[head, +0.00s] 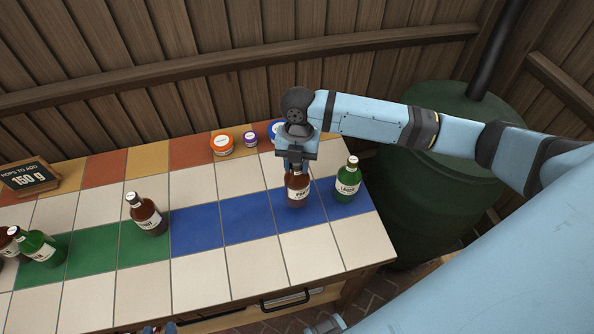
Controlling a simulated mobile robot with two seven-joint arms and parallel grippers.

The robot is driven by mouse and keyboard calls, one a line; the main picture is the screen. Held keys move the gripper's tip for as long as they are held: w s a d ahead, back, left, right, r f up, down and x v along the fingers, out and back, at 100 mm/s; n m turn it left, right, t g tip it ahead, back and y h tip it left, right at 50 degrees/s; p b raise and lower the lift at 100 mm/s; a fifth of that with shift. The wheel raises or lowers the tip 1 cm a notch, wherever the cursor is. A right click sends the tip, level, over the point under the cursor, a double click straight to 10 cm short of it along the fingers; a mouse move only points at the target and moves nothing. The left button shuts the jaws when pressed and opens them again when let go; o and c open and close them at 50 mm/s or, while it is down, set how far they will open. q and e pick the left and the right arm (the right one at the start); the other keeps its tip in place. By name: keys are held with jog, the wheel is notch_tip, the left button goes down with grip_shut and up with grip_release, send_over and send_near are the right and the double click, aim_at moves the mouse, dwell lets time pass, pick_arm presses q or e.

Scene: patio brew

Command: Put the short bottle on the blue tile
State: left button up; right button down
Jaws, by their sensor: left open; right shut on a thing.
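My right gripper (296,163) is shut on the neck of a brown bottle (297,191) with a white label. This bottle is upright over the blue tiles (248,217), its base at or just above them; I cannot tell if it touches. It looks short, but its top is hidden by the gripper. A green bottle (347,183) stands on the right end of the blue row. A taller brown bottle (148,217) stands on the left, by the green tiles. My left gripper (160,329) barely shows at the bottom edge, low in front of the counter.
Another green bottle (40,250) and a brown one (6,246) stand at the far left. Orange (222,145), purple-labelled (250,138) and blue (275,131) tins line the back. A sign (29,177) reads 150 g. The white front tiles (200,271) are clear. A green barrel (425,160) stands right.

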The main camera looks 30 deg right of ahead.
aim_at(297, 182)
jog(key=shift+f, duration=1.85)
jog(key=c, duration=0.8)
grip_release()
jog(key=shift+f, duration=0.15)
